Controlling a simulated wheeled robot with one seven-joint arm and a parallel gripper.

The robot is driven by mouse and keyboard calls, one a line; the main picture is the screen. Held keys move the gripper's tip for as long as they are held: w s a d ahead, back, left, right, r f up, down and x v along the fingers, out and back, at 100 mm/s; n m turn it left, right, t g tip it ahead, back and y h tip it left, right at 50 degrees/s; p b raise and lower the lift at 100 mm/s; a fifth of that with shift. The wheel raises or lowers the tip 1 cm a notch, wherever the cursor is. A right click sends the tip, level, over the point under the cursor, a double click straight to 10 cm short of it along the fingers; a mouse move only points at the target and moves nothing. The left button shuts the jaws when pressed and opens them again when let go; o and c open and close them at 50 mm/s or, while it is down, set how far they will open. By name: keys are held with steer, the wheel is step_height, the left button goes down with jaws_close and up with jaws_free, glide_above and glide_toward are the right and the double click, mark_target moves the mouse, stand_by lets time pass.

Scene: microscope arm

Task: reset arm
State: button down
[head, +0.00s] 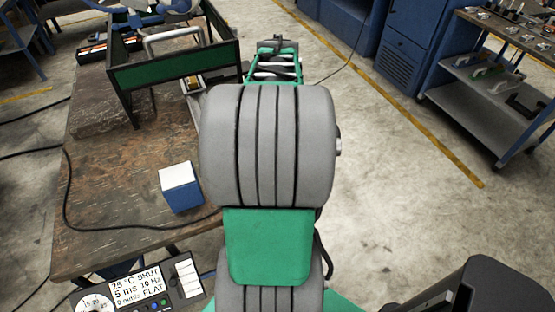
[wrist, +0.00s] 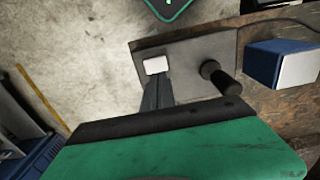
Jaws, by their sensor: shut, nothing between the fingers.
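In the wrist view, a grey plate (wrist: 190,54) lies at the edge of the worktop. It carries a small white block or button (wrist: 155,65) and a black knob or handle (wrist: 222,78) to its right. My gripper (wrist: 157,80) is shut and empty. Its dark fingers point at the white block and their tips overlap it in the picture; I cannot tell whether they touch it. The black handle stands apart, to the right of the fingers. In the head view my large green and grey arm fills the middle and hides the plate, the handle and my gripper.
A blue and white box (head: 181,188) stands on the worn wooden table (head: 115,215), right of the plate in the wrist view (wrist: 280,64). A green-sided frame (head: 175,68) stands farther back. A display panel (head: 137,288) is at bottom left. A shelf cart (head: 490,85) stands right; floor between is clear.

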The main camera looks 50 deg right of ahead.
steer(key=shift+w+d+m, duration=0.15)
steer(key=shift+d+m, duration=0.1)
steer(key=shift+m, duration=0.35)
steer(key=f, duration=0.1)
steer(key=s+a+f+m, duration=0.1)
steer(key=a+f+m, duration=0.1)
steer(key=shift+s+a+f, duration=0.25)
steer(key=shift+s+f, duration=0.1)
steer(key=shift+f, duration=0.05)
steer(key=w+a+r+n+t, duration=0.1)
steer(key=w+a+r+n, duration=0.1)
steer(key=a, duration=0.8)
steer(key=w+a+r+n+t, duration=0.1)
steer(key=w+a+r+n, duration=0.1)
steer(key=a, duration=0.8)
steer(key=w+a+r+n+t, duration=0.1)
steer(key=w+a+n, duration=0.3)
steer(key=a, duration=0.6)
steer(key=shift+w+r+n+t, duration=0.15)
steer(key=shift+r+n+t, duration=0.15)
steer(key=shift+r+n, duration=0.4)
steer(key=shift+f, duration=0.15)
